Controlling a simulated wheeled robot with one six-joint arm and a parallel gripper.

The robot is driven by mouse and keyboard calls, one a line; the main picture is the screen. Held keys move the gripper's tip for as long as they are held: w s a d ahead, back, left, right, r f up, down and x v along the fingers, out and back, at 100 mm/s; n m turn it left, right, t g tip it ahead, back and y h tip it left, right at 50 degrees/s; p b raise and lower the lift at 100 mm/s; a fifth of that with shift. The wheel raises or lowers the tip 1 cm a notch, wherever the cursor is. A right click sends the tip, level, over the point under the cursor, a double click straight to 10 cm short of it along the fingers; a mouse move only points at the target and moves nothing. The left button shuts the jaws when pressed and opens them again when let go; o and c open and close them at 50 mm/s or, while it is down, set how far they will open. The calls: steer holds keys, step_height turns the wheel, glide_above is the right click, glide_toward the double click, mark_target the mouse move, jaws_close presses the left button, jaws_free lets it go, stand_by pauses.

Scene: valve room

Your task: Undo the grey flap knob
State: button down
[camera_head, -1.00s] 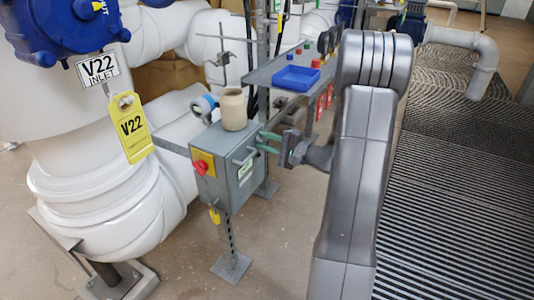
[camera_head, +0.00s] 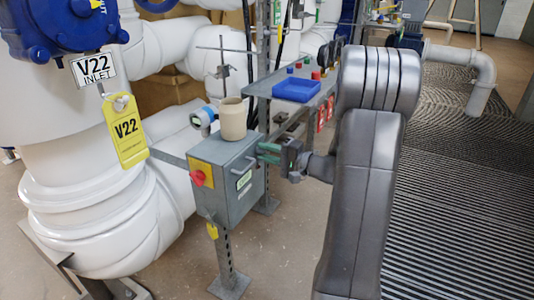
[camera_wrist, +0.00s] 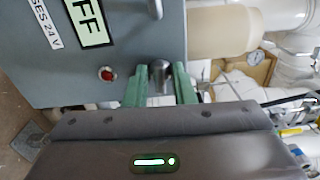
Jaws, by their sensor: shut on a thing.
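The grey flap knob (camera_wrist: 161,77) is a short rounded metal knob on the face of a grey control box (camera_wrist: 120,38). In the wrist view it sits between the two green fingers of my gripper (camera_wrist: 161,88), which is shut on it. In the head view my gripper (camera_head: 267,153) is at the right-hand face of the box (camera_head: 233,201), and its fingers hide the knob. A bar handle (camera_head: 244,165) is on the same face, left of the fingers. The flap's outline is not clear.
A red knob on a yellow plate (camera_head: 202,174) is on the box's left face. A beige jar (camera_head: 232,118) stands on top. A bench with a blue tray (camera_head: 297,89) is behind. White pipes (camera_head: 100,215) fill the left; open floor lies in front.

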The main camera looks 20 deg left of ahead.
steer(key=c, duration=1.5)
jaws_free()
steer(key=shift+d, duration=0.1)
steer(key=s+d+p, duration=0.1)
steer(key=d+p, duration=0.2)
steer(key=d, duration=1)
steer(key=shift+d+p, duration=0.3)
steer(key=shift+a, duration=0.1)
steer(key=w+a+b, duration=0.1)
steer(key=a+b, duration=0.2)
steer(key=a, duration=1)
steer(key=shift+a, duration=0.35)
steer(key=shift+d, duration=0.1)
